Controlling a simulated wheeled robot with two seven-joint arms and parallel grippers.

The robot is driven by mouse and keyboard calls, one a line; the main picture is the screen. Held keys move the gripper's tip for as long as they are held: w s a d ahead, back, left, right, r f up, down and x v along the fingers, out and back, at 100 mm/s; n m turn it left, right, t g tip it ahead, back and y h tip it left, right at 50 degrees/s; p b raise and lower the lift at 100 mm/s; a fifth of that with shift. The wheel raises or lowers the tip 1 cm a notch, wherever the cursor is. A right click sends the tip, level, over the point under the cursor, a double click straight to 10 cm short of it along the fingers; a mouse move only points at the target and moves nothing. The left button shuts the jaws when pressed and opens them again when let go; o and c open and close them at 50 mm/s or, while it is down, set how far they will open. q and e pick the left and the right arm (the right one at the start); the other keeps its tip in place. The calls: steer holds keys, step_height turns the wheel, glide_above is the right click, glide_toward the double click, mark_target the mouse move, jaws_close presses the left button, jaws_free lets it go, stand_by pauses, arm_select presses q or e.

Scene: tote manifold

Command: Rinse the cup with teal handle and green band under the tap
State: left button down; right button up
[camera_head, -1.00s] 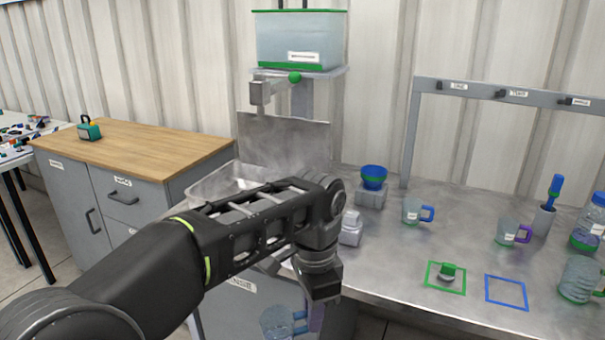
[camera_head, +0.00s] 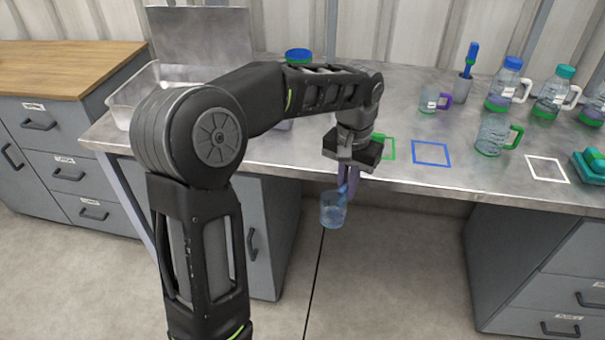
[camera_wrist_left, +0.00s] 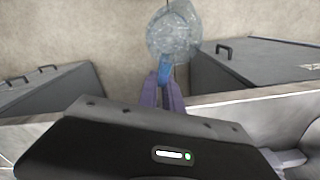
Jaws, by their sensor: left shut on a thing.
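My left gripper (camera_head: 348,183) points down in front of the bench edge. Its purple fingers are shut on the blue handle of a clear cup (camera_head: 333,210), which hangs over the floor. The cup also shows beyond the fingers (camera_wrist_left: 165,85) in the left wrist view (camera_wrist_left: 174,32); I make out no green band on it. Another clear cup (camera_head: 492,133) with a green or teal-looking handle and a green band at its base stands on the bench at the right. The sink basin (camera_head: 122,112) is at the left, partly behind my arm. The tap is out of view.
The steel bench (camera_head: 270,153) holds a cup with a purple handle (camera_head: 430,99), a brush in a holder (camera_head: 464,87), several bottles, and green, blue (camera_head: 431,165) and white (camera_head: 547,180) outlined squares. A teal object (camera_head: 592,168) lies at the right edge. The floor in front is clear.

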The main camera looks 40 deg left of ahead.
arm_select(q)
steer(key=w+d+f+m, duration=0.1)
steer(key=w+d+f, duration=0.2)
steer(key=d+f, duration=0.3)
steer(key=d, duration=0.4)
steer(key=shift+w+d+f, duration=0.35)
steer(key=shift+f, duration=0.05)
